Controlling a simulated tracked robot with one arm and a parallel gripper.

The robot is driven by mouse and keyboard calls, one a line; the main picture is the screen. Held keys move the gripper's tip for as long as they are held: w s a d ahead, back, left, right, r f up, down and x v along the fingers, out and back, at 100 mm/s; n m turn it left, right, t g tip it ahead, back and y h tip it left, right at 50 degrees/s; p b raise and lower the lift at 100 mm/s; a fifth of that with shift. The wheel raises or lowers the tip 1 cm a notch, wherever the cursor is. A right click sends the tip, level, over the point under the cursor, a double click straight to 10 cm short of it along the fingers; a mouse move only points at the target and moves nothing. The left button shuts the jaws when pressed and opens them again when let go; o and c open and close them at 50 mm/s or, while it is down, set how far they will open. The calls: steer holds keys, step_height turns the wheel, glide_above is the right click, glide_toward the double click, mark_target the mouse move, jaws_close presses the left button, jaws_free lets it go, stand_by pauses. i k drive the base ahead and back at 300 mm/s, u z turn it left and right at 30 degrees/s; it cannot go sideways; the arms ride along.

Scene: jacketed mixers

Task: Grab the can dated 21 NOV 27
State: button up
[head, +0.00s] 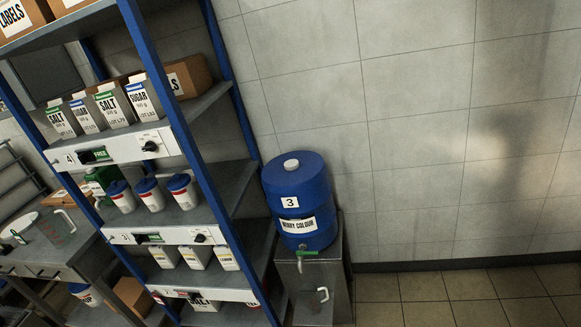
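No can with a readable date of 21 NOV 27 shows. Three white containers with blue lids, the left one (121,196), the middle one (150,194) and the right one (183,191), stand in a row on a middle shelf; their labels are too small to read. Several white containers (195,255) stand on the shelf below, with print too small to read. I cannot tell whether any of these is the can. My gripper is not in view.
A blue-posted shelf rack (205,125) fills the left, with sugar and salt cartons (112,106) higher up. A blue drum (298,205) marked 3 sits on a grey stand (313,285). A metal table (45,255) is at far left. Tiled floor (455,300) at right is clear.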

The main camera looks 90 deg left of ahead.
mark_target(167, 256)
steer(key=u, duration=0.2)
steer(key=i, duration=0.2)
steer(key=u, duration=3.45)
steer(key=i, duration=1)
steer(key=z, duration=0.1)
